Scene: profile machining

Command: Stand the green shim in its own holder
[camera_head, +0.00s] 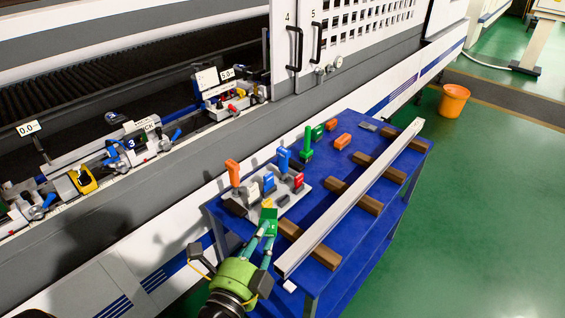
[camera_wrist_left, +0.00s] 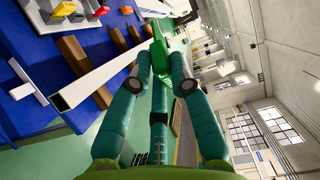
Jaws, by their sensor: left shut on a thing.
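The green shim (camera_head: 269,219) is held between the fingertips of my left gripper (camera_head: 268,228), which is shut on it. In the left wrist view the green shim (camera_wrist_left: 161,62) stands out between the two teal fingers. In the head view it is at the near edge of the blue table, in front of the grey holder block (camera_head: 283,203). I cannot tell which slot is the green shim's own. My right gripper is not in view.
A long pale profile (camera_head: 350,198) lies across brown wooden blocks (camera_head: 352,197) on the blue table (camera_head: 325,178), right of my gripper. Another green upright piece (camera_head: 307,146) and orange blocks (camera_head: 342,141) stand farther back. The machine (camera_head: 180,151) runs along the left.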

